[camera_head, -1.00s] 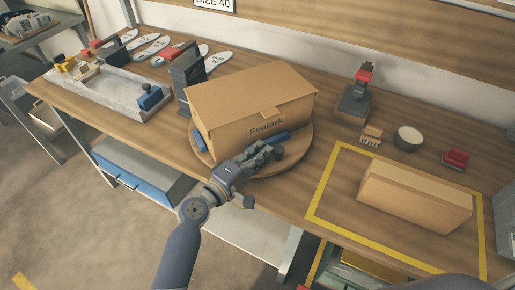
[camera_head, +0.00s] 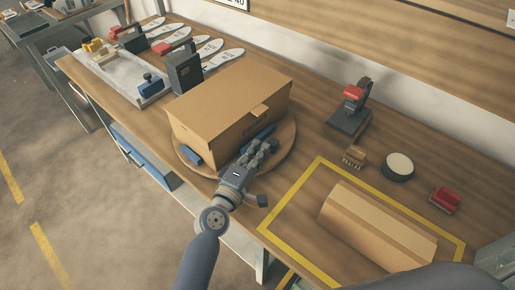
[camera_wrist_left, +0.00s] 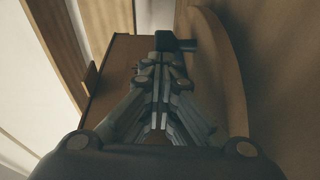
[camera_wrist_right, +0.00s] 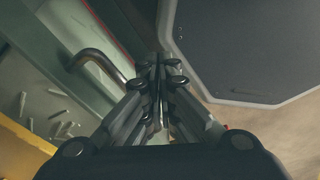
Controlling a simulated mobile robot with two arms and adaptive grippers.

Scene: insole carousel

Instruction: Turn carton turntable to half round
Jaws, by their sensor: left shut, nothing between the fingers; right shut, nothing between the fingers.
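A large brown carton (camera_head: 225,105) with a small tab on its front stands on the round wooden turntable (camera_head: 285,150). Blue blocks (camera_head: 192,156) sit at the turntable's rim beside the carton. My left gripper (camera_head: 268,142) is shut and empty, low over the turntable at the carton's front face, next to a blue block. In the left wrist view the closed fingers (camera_wrist_left: 165,50) point along the carton face, with the turntable edge (camera_wrist_left: 222,60) at right. I cannot tell whether they touch. My right gripper (camera_wrist_right: 160,68) is shut and empty, seen only in its own wrist view.
A second carton (camera_head: 375,228) lies inside a yellow taped rectangle (camera_head: 285,245). A red-topped press (camera_head: 350,108), a brush (camera_head: 354,157), a round tin (camera_head: 398,166) and a red item (camera_head: 445,200) stand at right. Insoles (camera_head: 222,58) and a grey tray (camera_head: 120,80) are at left.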

